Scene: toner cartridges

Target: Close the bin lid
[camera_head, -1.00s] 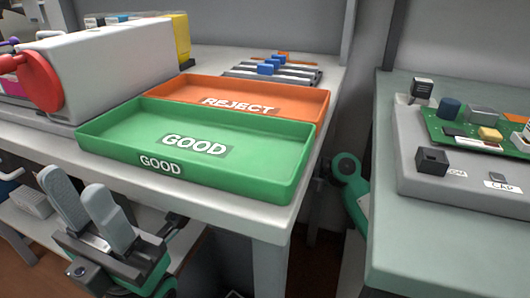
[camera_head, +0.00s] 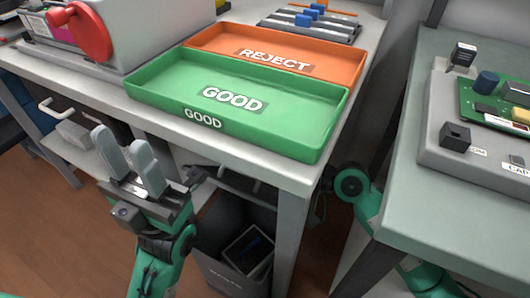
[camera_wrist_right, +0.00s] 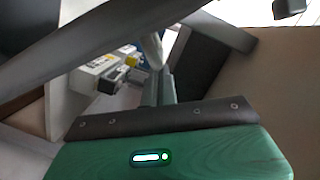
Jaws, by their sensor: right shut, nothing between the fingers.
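A dark grey bin (camera_head: 222,277) stands on the floor under the near table, partly hidden by the table leg and my left arm. Its top looks open, and a dark box-like shape shows inside. I cannot make out the lid clearly. My left gripper (camera_head: 120,140) is open and empty, fingers pointing up, in front of the table and up-left of the bin in the head view. My right arm reaches down between the two tables, its gripper hidden in the head view. In the right wrist view my right gripper (camera_wrist_right: 158,70) is shut and empty, near a grey diagonal bar.
A green GOOD tray (camera_head: 300,137) and an orange REJECT tray (camera_head: 345,70) lie on the near table (camera_head: 290,178). A machine with a red knob (camera_head: 85,30) stands behind left. A second table (camera_head: 430,220) on the right holds a circuit board fixture. Brown floor is clear at lower left.

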